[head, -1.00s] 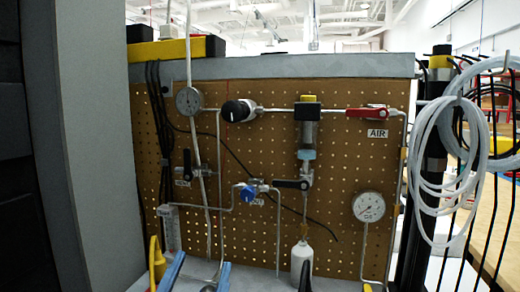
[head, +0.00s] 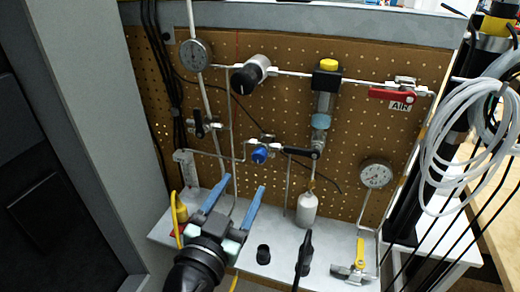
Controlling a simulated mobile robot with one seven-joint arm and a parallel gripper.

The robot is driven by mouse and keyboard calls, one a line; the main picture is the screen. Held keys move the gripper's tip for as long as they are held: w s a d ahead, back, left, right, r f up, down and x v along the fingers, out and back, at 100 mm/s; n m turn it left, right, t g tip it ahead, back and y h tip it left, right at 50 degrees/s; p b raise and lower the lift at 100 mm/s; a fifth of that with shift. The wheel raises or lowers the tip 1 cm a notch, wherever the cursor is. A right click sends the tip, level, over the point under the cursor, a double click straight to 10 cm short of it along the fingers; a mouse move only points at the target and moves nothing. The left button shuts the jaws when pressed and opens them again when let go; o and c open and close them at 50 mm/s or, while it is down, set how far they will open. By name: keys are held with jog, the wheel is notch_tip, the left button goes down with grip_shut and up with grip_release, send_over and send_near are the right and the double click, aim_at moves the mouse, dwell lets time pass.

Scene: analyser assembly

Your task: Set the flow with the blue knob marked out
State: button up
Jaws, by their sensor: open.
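The blue knob (head: 260,155) sits on a small valve in the thin tubing, at the middle of the brown pegboard panel. A small label by it is too small to read. My gripper (head: 236,192) comes up from the bottom of the head view. Its two blue fingers are spread apart with nothing between them. The fingertips are below and to the left of the blue knob, apart from it.
A red lever (head: 388,94) is at upper right, with gauges (head: 376,174) on the panel. A white bottle (head: 307,209) and a yellow-handled valve (head: 359,252) are by the shelf (head: 330,238). Coiled white tubing (head: 455,150) hangs at right.

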aim_at(258, 159)
jog(key=p+x, duration=0.1)
jog(key=x, duration=0.9)
jog(key=shift+w+d, duration=0.1)
jog(key=shift+w, duration=0.15)
jog(key=shift+c, duration=0.2)
grip_shut()
